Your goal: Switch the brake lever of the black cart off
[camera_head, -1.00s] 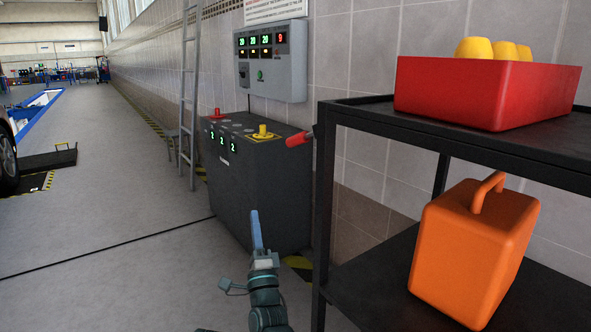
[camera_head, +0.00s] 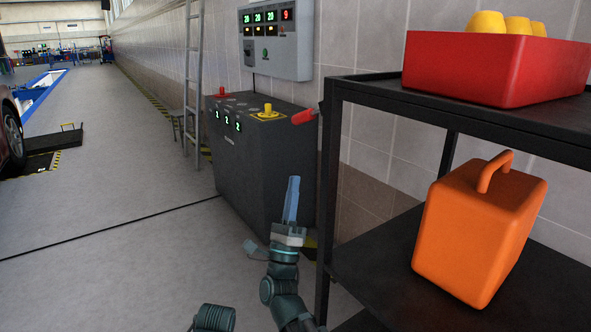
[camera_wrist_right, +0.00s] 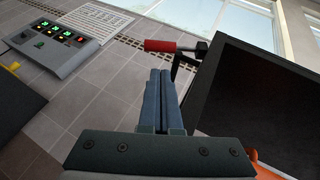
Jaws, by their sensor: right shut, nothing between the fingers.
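My right gripper (camera_head: 293,180) is shut and empty, pointing up below the lever. Its blue fingers (camera_wrist_right: 160,73) appear together in the wrist view, and I see no clear contact with the lever. My left gripper is not in view.
An orange canister (camera_head: 468,238) is on the cart's lower shelf and a red bin (camera_head: 490,72) with yellow items is on top. A dark control cabinet (camera_head: 245,165) stands behind my right gripper, below a wall panel (camera_head: 290,62).

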